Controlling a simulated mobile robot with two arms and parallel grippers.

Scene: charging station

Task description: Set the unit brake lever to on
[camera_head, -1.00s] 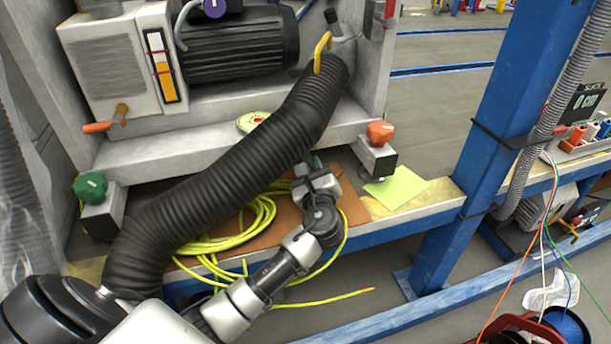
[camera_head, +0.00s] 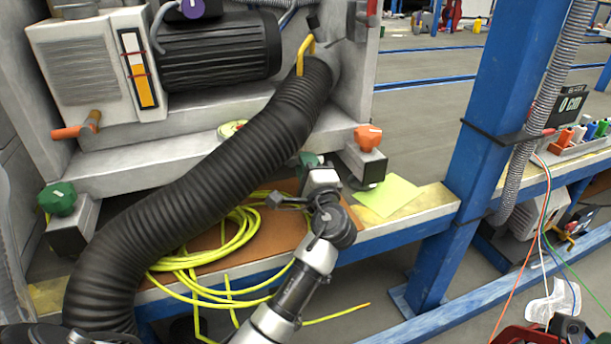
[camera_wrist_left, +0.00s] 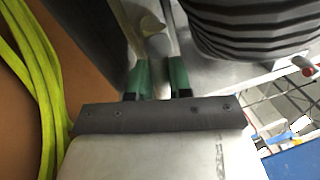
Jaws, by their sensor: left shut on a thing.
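My left gripper (camera_head: 308,160) reaches in over the bench ledge, close beside the black ribbed hose (camera_head: 205,160). In the wrist view its two green fingers (camera_wrist_left: 159,72) point at the grey unit, with a narrow gap between them. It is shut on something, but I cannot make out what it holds. A lever with an orange grip (camera_head: 75,130) sits at the unit's lower left. An orange knob (camera_head: 368,137) tops a grey block right of my gripper, apart from it. I cannot tell which part is the brake lever. My right gripper is not in view.
Coiled yellow cable (camera_head: 225,245) lies on a brown board below my gripper. A green knob (camera_head: 57,198) is at far left, and a yellow-green sheet (camera_head: 390,195) lies right of my gripper. A blue post (camera_head: 490,110) stands further right.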

